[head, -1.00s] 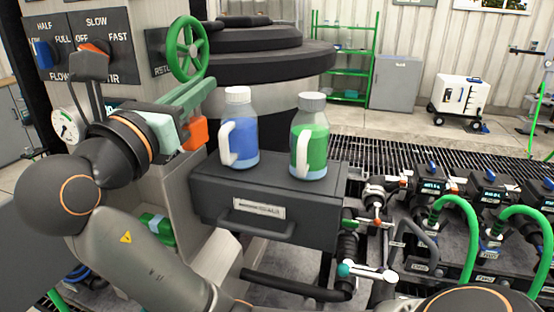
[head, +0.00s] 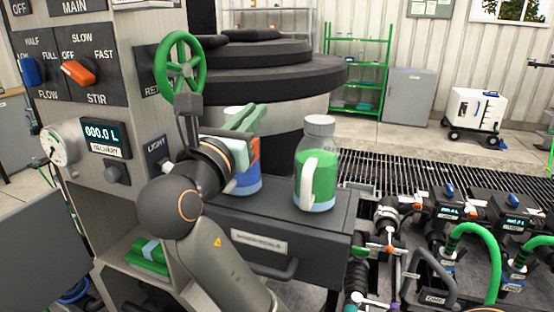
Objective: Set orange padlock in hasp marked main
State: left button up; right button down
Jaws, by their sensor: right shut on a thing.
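My right gripper (head: 246,122), with pale green fingers, is above the drawer unit, in front of the blue bottle. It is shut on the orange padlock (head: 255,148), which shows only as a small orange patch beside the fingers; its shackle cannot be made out. The label MAIN (head: 75,5) is on the dark panel at the top left, cut by the picture's edge. I cannot make out a hasp there. The gripper is to the right of that panel and lower. My left gripper is not in view.
A blue bottle (head: 247,182), partly hidden by my gripper, and a green bottle (head: 315,170) stand on the dark drawer unit (head: 320,235). A green handwheel (head: 180,65) juts out near my right arm. An orange knob (head: 78,73) is on the panel.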

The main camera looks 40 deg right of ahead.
jog(key=d+f, duration=0.2)
jog(key=f, duration=0.1)
jog(key=d+f+b, duration=0.1)
jog(key=d+f, duration=0.3)
jog(key=f, duration=0.1)
jog(key=shift+w+f, duration=0.25)
jog(key=shift+f, duration=0.45)
jog(key=shift+f, duration=0.1)
jog(key=c, duration=1.4)
grip_release()
jog(key=shift+f, duration=0.1)
jog(key=o, duration=0.5)
jog(key=shift+c, duration=0.2)
